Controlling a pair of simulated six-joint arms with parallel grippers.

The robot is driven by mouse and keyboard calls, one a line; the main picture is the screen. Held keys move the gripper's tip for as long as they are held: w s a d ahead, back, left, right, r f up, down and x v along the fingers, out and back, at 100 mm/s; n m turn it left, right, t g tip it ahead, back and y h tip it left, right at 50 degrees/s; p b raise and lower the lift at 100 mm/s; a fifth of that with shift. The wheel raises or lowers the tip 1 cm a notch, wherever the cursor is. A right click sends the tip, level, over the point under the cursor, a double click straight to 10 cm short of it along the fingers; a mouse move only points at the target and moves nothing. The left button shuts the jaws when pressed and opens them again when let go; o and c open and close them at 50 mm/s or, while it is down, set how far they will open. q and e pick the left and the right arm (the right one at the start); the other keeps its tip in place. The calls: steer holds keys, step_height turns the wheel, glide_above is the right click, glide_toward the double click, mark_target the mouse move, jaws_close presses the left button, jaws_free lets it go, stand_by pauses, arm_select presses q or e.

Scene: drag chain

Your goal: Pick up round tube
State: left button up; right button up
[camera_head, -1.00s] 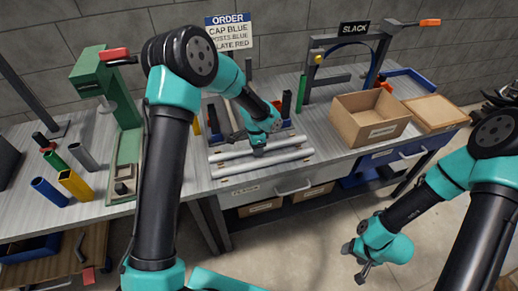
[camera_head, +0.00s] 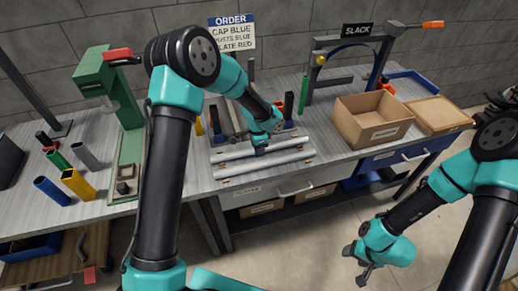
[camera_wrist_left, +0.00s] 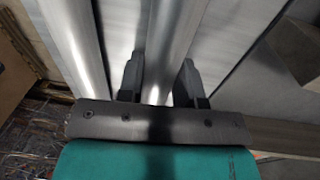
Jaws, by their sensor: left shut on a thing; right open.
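Two silver round tubes lie side by side near the table's front edge, a far tube (camera_head: 232,152) and a near tube (camera_head: 245,168). My left gripper (camera_head: 261,150) reaches down from above and is shut on the far tube near its middle. In the left wrist view my left gripper (camera_wrist_left: 160,88) has one finger on each side of a tube (camera_wrist_left: 172,40), and the other tube (camera_wrist_left: 80,45) runs beside it. I cannot tell whether the held tube is lifted. My right gripper (camera_head: 361,265) is open and empty, low in front of the table.
A cardboard box (camera_head: 370,120) stands right of the tubes, with a flat tan tray (camera_head: 437,112) beyond. A green press (camera_head: 108,85) and coloured tubes, including a yellow one (camera_head: 78,184), stand on the left. An order sign (camera_head: 231,33) is at the back.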

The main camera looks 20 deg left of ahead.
arm_select(q)
steer(key=shift+r, duration=0.65)
step_height(320, 180, up, 2)
steer(key=shift+r, duration=0.1)
steer(key=s+d, duration=0.2)
steer(key=s, duration=0.5)
steer(key=s+d+r, duration=0.1)
steer(key=s+d, duration=0.2)
steer(key=s, duration=0.5)
steer(key=shift+r, duration=0.15)
steer(key=shift+s, duration=0.1)
